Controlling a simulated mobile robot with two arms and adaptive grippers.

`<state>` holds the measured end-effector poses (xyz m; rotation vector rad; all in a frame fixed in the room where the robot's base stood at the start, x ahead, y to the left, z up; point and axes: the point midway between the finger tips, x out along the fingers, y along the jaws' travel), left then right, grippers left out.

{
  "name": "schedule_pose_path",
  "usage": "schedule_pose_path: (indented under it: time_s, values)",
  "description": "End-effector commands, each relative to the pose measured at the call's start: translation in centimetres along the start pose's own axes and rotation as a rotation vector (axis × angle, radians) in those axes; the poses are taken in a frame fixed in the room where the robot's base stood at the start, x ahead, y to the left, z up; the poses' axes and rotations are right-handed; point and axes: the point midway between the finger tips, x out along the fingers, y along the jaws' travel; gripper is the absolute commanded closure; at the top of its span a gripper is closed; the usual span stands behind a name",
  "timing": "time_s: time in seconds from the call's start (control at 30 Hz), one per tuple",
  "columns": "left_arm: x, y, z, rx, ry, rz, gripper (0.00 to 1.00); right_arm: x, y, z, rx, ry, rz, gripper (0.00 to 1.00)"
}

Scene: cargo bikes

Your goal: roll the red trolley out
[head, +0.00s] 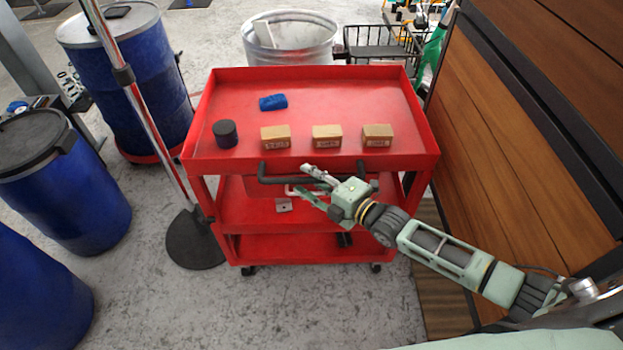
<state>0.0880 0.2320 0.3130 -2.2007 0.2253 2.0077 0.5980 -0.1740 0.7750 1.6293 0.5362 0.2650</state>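The red trolley (225,106) stands in front of me, with a top tray and lower shelves. A dark bar handle (277,180) runs across its near side, just below the top tray's rim. My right gripper (302,180) reaches in from the right at the handle. Its two fingers are spread, one tip near the height of the bar's upper side and one below it. The fingers look open, and I cannot tell whether they touch the bar. The gripper hides part of the handle's right half. My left gripper is out of view.
Small boxes (327,137), a dark cylinder (226,134) and a blue block (273,103) sit on the trolley's top. A stand with a round base (195,240) is close at left, near blue drums (65,195). A wooden wall (510,130) borders the right. The near floor is clear.

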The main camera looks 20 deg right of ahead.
Motion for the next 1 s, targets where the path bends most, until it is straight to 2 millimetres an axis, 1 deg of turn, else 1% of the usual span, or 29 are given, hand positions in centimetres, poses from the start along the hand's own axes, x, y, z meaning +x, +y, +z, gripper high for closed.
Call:
schedule_pose_path:
  time_s: [0.07,0.43,0.87,1.0]
  values:
    - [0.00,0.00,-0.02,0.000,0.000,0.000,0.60,-0.01,-0.02,-0.01,0.001,0.000,0.000,0.67]
    - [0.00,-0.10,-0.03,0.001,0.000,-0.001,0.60,-0.04,-0.02,-0.01,0.001,0.000,0.000,0.99]
    - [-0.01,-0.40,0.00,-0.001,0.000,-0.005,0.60,-0.05,-0.02,-0.01,0.003,0.000,0.000,1.00]
    - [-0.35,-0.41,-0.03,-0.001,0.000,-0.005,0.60,-0.36,-0.06,-0.34,0.006,0.000,-0.001,1.00]
